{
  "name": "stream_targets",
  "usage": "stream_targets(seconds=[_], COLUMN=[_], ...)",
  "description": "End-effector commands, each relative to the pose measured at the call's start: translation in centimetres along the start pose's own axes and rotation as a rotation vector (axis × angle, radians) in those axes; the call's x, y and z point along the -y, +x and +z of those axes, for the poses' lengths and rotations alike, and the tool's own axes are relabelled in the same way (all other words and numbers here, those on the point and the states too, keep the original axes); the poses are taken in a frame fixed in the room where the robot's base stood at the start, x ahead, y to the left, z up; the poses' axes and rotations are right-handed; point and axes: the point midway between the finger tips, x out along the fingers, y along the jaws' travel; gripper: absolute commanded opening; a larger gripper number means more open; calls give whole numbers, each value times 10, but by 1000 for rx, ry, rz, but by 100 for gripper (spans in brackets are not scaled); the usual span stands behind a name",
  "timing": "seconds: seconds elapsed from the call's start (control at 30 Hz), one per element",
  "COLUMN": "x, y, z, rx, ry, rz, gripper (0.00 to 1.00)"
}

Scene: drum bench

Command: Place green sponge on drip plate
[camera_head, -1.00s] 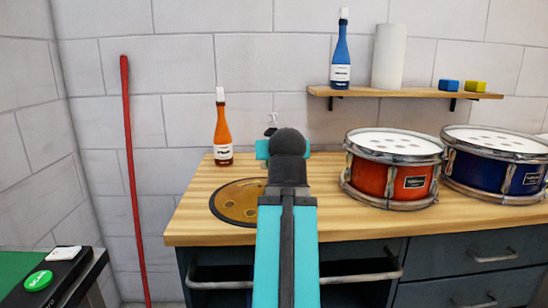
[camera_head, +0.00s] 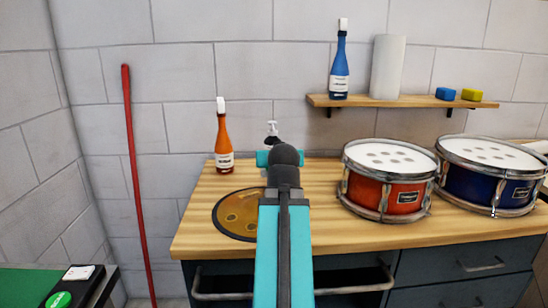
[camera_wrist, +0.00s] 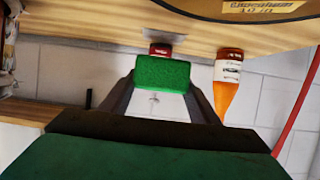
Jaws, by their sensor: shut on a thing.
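The green sponge (camera_wrist: 163,72) is between the fingertips of my gripper (camera_wrist: 163,82) in the wrist view, and the jaws are shut on it. In the head view my arm hides the sponge and fingers. The drip plate (camera_head: 232,219), a round golden-brown disc with a dark rim, lies on the wooden bench top, partly behind my arm on its right side. A dark-rimmed tan disc that looks like the plate also shows at the top right of the wrist view (camera_wrist: 225,8), apart from the sponge.
An orange bottle (camera_head: 223,145) stands behind the plate on the bench (camera_head: 320,222). A spray bottle (camera_head: 272,128) is mostly hidden behind my arm. A red drum (camera_head: 400,195) and blue drum (camera_head: 490,185) stand to the right. A shelf (camera_head: 400,103) hangs above. A red pole (camera_head: 134,180) leans left.

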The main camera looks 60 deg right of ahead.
Motion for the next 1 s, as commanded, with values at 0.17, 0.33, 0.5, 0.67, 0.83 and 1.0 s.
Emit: stream_targets(seconds=[0.17,0.33,0.5,0.67,0.83,1.0], x=[0,0,0,1,1,1], y=[13,17,21,24,28,31], z=[-9,-11,-13,-15,-16,-18], rx=[2,2,2,1,0,0], ry=[0,0,0,0,0,0], rz=[-1,-1,-2,-2,-2,-2], gripper=[31,31,31,31,31,31])
